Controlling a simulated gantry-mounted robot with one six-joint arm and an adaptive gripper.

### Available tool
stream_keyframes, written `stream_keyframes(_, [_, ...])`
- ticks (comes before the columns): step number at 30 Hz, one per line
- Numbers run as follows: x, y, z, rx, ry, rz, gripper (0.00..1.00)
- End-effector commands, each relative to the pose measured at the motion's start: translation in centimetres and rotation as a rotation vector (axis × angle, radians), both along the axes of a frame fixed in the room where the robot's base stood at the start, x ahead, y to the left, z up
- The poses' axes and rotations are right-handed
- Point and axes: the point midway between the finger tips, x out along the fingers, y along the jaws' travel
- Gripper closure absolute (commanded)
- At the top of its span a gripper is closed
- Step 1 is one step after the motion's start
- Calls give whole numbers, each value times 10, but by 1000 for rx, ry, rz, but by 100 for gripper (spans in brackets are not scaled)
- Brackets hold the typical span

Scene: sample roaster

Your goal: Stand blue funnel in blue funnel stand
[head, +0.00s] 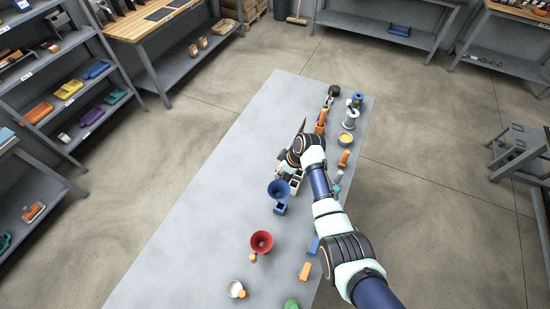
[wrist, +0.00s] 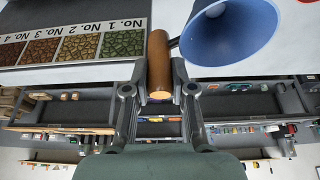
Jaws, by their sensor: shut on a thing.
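The blue funnel (head: 278,188) is in the head view, its wide mouth facing up towards the camera. My gripper (wrist: 160,75) is shut on its wooden handle (wrist: 159,55); the funnel's blue bowl (wrist: 232,38) is at the top right of the wrist view. A small blue holder (head: 280,209) with a dark opening, which looks like the blue funnel stand, is just below the funnel in the head view. The funnel's lower end is hidden, so I cannot tell whether it touches the holder.
A red funnel (head: 261,241) and a white cup (head: 235,289) are nearer on the grey table (head: 190,215). Orange and blue items, a yellow-filled bowl (head: 345,139) and a metal device (head: 350,118) line the right side. The table's left part is clear. A roast colour card (wrist: 62,48) shows in the wrist view.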

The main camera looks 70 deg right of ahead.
Motion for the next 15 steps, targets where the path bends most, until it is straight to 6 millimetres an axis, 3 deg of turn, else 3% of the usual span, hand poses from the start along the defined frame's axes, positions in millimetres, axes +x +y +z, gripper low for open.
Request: stream_keyframes(15, [-5, -1, -2, 6, 0, -5, 100])
